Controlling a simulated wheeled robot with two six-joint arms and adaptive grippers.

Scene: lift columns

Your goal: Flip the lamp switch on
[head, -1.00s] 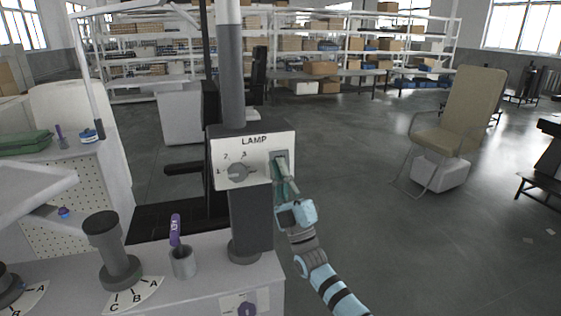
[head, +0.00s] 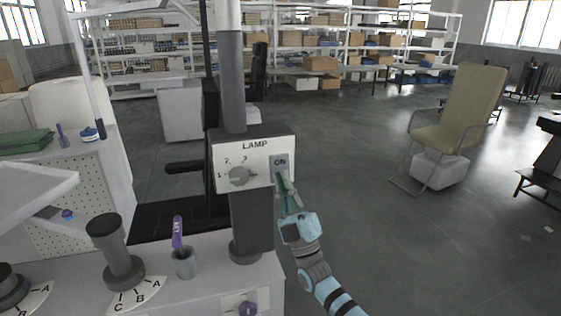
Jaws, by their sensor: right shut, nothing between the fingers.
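The lamp switch (head: 280,162) is a grey rocker marked ON at the right side of the white LAMP panel (head: 228,158). The panel sits on a dark post and also carries a round numbered dial (head: 239,176). My right gripper (head: 281,178) is shut and empty, its fingertips at the lower edge of the switch. Whether they touch it I cannot tell. The ON marking shows clear of the fingers. My left gripper is not in view.
A grey bench top (head: 210,285) below the panel bears a dark knob post (head: 112,250) with an A-B-C scale and a cup (head: 185,263) holding a purple KEY tag (head: 178,232). A tan chair (head: 455,125) stands on open floor at right.

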